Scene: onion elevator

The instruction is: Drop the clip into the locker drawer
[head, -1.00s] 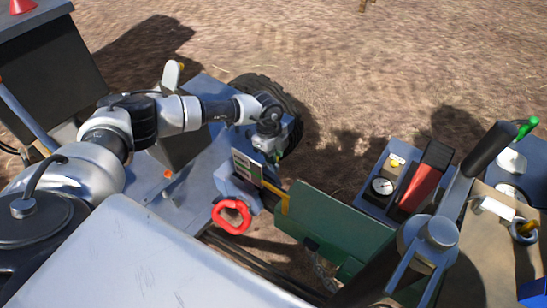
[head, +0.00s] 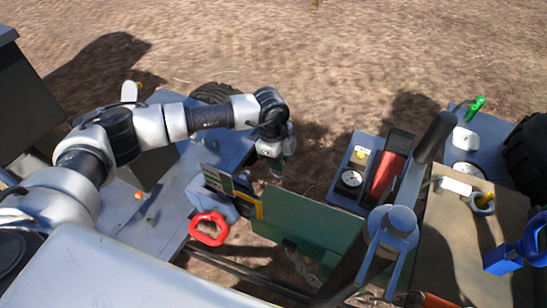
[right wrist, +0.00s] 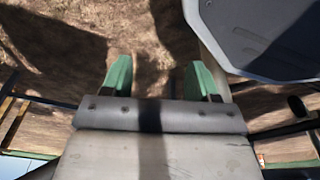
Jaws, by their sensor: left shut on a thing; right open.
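My left gripper (head: 277,166) shows in the head view, pointing down over the gap beside the green panel (head: 305,225). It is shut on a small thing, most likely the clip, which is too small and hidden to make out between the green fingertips. I cannot pick out the locker drawer with certainty. My right gripper (right wrist: 158,80) shows in the right wrist view with its two green fingers well apart and nothing between them. Bare ground lies beyond it.
A red ring handle (head: 208,229) sits left of the green panel. A box with a gauge (head: 349,178) and a red block (head: 386,178) stand to the right. A thick grey lever (head: 390,222) rises in front. A blue fitting (head: 515,255) is at far right.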

